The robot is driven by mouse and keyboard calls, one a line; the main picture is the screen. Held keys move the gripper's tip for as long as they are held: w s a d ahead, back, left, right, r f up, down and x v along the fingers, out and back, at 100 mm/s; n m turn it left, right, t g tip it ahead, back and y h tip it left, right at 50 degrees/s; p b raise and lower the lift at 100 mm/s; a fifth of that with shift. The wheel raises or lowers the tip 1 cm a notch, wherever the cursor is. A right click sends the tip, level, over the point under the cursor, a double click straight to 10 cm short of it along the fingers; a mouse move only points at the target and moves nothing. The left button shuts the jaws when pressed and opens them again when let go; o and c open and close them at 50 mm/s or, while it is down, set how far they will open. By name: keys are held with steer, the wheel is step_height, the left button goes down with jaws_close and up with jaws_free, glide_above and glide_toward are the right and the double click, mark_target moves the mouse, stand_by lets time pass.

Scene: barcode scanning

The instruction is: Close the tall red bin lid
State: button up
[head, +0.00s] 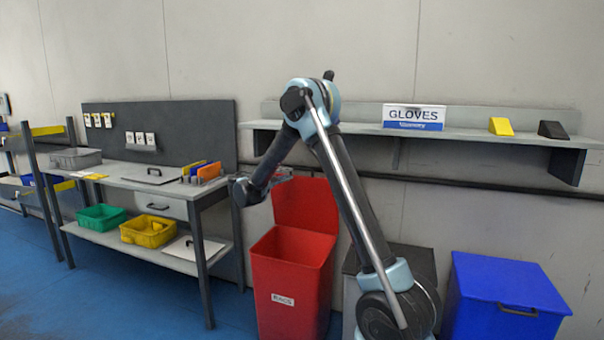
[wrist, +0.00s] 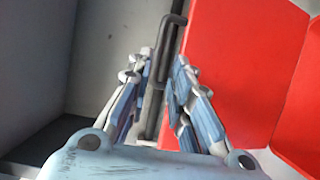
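My arm partly covers the lid in the head view. My gripper (head: 284,173) is by the lid's upper left edge. In the wrist view my gripper (wrist: 163,68) has its fingers apart, with a dark handle-like bar (wrist: 172,45) between them. The red lid (wrist: 235,70) is just right of the fingers; I cannot tell whether they touch it.
A blue bin (head: 505,300) with a closed lid stands at the right, and a dark grey bin (head: 415,262) is behind my arm. A wall shelf (head: 470,137) and a dark rail (head: 450,184) run above the bins. A workbench (head: 135,178) stands at the left.

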mark_target(301, 169)
steer(key=x, duration=1.1)
jaws_close()
